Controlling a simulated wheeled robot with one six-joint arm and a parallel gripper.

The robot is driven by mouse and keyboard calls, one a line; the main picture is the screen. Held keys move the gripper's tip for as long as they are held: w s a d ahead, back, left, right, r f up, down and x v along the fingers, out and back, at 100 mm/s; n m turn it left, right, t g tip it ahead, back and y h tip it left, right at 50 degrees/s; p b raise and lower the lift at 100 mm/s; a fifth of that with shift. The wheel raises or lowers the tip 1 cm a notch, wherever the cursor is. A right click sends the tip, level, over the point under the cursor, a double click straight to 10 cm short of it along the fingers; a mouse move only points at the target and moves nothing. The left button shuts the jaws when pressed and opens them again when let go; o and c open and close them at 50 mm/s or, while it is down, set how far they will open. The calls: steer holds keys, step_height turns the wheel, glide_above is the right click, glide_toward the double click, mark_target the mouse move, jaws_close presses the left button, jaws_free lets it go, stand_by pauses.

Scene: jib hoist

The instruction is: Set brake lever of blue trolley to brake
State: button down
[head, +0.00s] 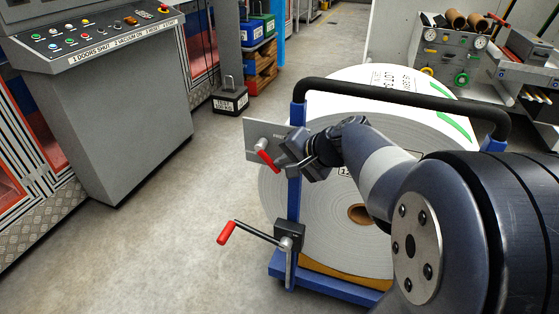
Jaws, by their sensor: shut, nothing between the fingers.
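The blue trolley (294,215) stands upright in front of me, with a black push bar (390,95) across its top. A grey plate (252,136) on its left post carries a short lever with a red grip (268,160), which slants down to the right. The plate's lettering is partly covered and too small to read. My gripper (284,162) is shut and empty, close to the right of the red grip. I cannot tell whether it touches it. Lower on the same post is a crank with a red handle (227,232), pointing out to the left.
A large white roll (300,235) sits on the trolley behind the post. A grey control console (120,120) stands at the left. A black weight (230,100) is on the floor behind. The floor (165,240) between console and trolley is clear.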

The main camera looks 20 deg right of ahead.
mark_target(276, 172)
steer(key=f+t+y+b, duration=0.1)
steer(key=b, duration=0.2)
steer(key=f+t+y+b, duration=0.1)
steer(key=b, duration=0.3)
steer(key=f+t+y+b, duration=0.1)
steer(key=b, duration=0.2)
steer(key=shift+w+a+m, duration=0.25)
steer(key=shift+a+m, duration=0.05)
steer(key=shift+m, duration=0.1)
steer(key=b, duration=0.2)
steer(key=shift+w+a+f+b, duration=0.2)
steer(key=shift+a+f+b, duration=0.1)
steer(key=shift+a, duration=0.05)
steer(key=shift+w+a+f+b, duration=0.25)
steer(key=shift+w+a+b, duration=0.1)
steer(key=shift+b, duration=0.2)
steer(key=shift+f, duration=0.1)
